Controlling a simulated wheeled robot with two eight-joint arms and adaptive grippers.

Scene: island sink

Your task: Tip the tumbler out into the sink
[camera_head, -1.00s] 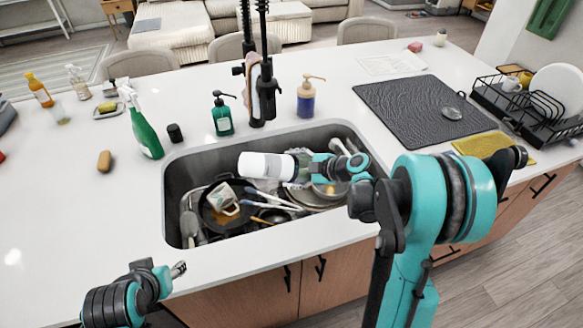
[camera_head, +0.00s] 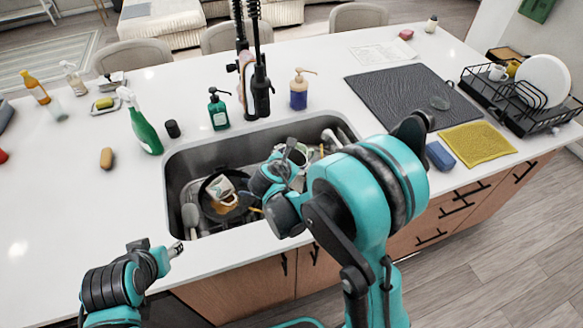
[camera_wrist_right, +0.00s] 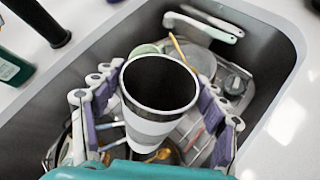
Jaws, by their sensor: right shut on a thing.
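In the head view my right gripper (camera_head: 292,153) is over the right part of the sink (camera_head: 180,168), and my arm and gripper hide most of the tumbler. The gripper is shut on it. My left gripper (camera_head: 175,250) is in front of the sink near the counter's front edge, empty, its fingers too small to judge.
The sink holds a dark pan, a mug (camera_head: 222,190), plates and utensils. Behind it stand the faucet (camera_head: 258,90), a green soap bottle (camera_head: 219,110) and a blue soap dispenser (camera_head: 299,92). A spray bottle (camera_head: 142,128) is left. A dish rack (camera_head: 515,105) is right.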

